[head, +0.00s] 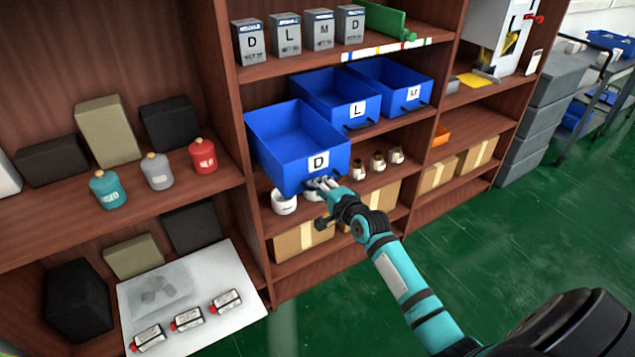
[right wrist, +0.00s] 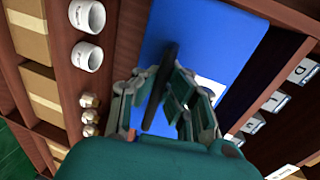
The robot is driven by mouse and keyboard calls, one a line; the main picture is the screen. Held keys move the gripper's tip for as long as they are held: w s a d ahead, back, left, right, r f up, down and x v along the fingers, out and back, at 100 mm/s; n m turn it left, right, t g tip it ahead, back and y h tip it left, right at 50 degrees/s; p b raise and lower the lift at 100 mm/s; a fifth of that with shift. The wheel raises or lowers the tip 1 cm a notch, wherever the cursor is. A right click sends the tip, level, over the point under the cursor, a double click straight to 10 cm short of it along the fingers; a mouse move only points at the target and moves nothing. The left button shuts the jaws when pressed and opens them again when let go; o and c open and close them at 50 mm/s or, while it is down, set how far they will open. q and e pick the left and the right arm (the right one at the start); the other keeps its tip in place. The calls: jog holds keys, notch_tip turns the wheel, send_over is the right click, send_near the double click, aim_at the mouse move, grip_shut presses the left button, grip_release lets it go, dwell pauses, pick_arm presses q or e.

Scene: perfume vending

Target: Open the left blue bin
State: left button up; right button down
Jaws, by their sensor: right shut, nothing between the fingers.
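The left blue bin (head: 285,128), labelled D, juts out from the middle shelf, further forward than the two blue bins beside it. It is empty inside as far as I see. My right gripper (head: 322,186) is at the lower front of this bin, just below the D label. In the right wrist view my right gripper (right wrist: 165,100) is shut, with the dark handle (right wrist: 160,85) showing at its fingers and the blue bin front (right wrist: 200,35) beyond. Whether they touch is unclear. My left gripper is out of view.
The middle blue bin (head: 335,95) marked L and the right blue bin (head: 392,85) sit in the shelf. White cups (head: 284,202) and cardboard boxes (head: 303,241) are below. Grey boxes (head: 249,42) stand above. Green floor (head: 470,255) is free at right.

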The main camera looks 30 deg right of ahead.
jog(key=c, duration=2.1)
grip_release()
jog(key=o, duration=0.7)
jog(key=v, duration=1.2)
jog(key=shift+f, duration=0.1)
